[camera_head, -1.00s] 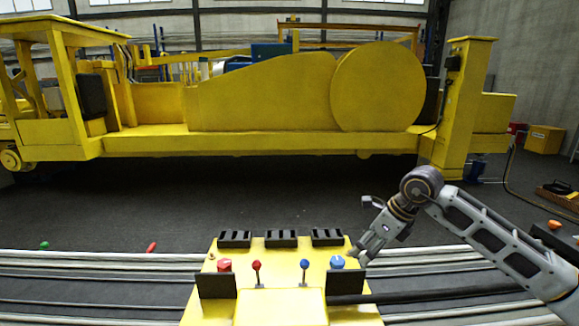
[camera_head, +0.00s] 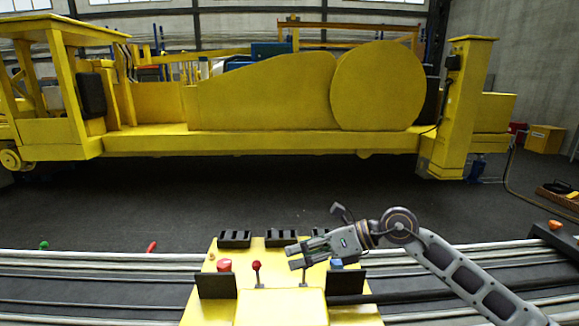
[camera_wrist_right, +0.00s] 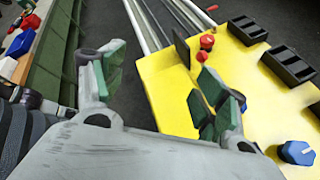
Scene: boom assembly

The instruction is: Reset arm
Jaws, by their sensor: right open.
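My right gripper (camera_head: 292,257) reaches in from the right over the yellow control console (camera_head: 275,306), open and empty. Its fingers point left, near the red ball lever (camera_head: 256,266), apart from it in the picture. The blue knob (camera_head: 337,264) is partly covered by my arm, and the blue-topped lever's ball is hidden behind the gripper. The faceted red knob (camera_head: 224,265) stands at the left. In the right wrist view, the spread green-padded fingers (camera_wrist_right: 165,82) show with nothing between them; the blue knob (camera_wrist_right: 297,152) is at lower right. My left gripper is not in view.
Black slotted blocks (camera_head: 235,239) line the console's far edge, and black plates (camera_head: 216,285) stand on its near sides. Pale rails (camera_head: 100,262) run across the floor. A large yellow machine (camera_head: 260,100) stands beyond open dark floor.

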